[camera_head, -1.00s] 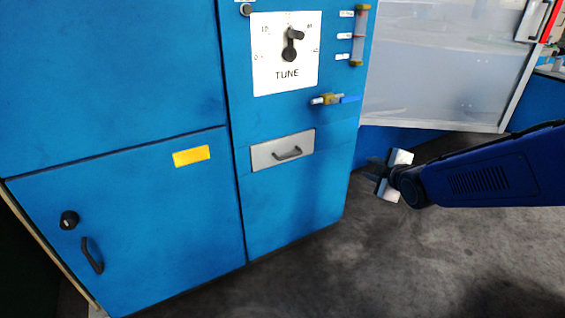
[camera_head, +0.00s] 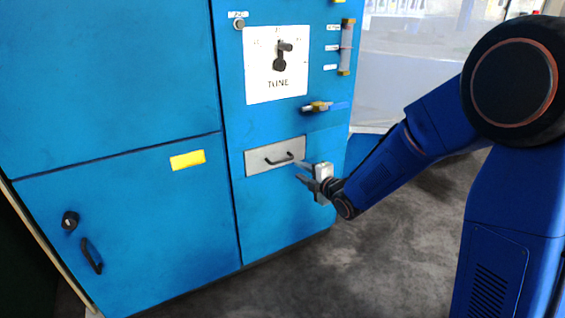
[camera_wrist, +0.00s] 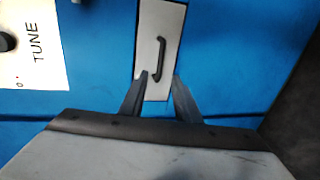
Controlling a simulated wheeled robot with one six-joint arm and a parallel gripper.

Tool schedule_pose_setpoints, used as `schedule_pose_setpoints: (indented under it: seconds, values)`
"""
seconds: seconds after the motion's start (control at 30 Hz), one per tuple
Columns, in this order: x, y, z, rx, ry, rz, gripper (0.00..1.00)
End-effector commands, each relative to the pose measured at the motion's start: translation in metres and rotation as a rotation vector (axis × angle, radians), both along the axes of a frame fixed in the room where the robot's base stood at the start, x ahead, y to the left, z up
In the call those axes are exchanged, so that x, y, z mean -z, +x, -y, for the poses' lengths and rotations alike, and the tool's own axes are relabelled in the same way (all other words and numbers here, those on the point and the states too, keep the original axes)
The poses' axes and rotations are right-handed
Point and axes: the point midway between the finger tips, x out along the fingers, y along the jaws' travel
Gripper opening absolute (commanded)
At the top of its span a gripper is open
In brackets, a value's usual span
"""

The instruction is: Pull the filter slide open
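The filter slide (camera_head: 262,158) is a grey rectangular drawer front on the blue cabinet, under the TUNE panel. It looks flush with the cabinet face. Its dark bar handle (camera_head: 281,160) is in the middle of the slide. My gripper (camera_head: 300,172) is just right of and in front of the slide, apart from the handle. In the wrist view my gripper (camera_wrist: 160,90) is open and empty, with its two dark fingers apart. There the slide (camera_wrist: 172,22) stands on end beyond the fingertips, and the handle (camera_wrist: 160,58) lies ahead, near the left fingertip.
The TUNE dial panel (camera_head: 276,90) is above the slide. A cabinet door with a dark handle (camera_head: 91,256) is at the lower left. The floor (camera_head: 390,270) in front is clear.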

Motion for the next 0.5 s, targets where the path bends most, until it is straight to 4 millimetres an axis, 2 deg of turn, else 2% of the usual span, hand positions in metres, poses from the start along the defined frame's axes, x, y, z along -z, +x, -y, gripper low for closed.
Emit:
schedule_pose_setpoints:
  seconds: [0.5]
  values:
    - [0.020, 0.073, -0.049, 0.000, 0.001, -0.002, 0.29]
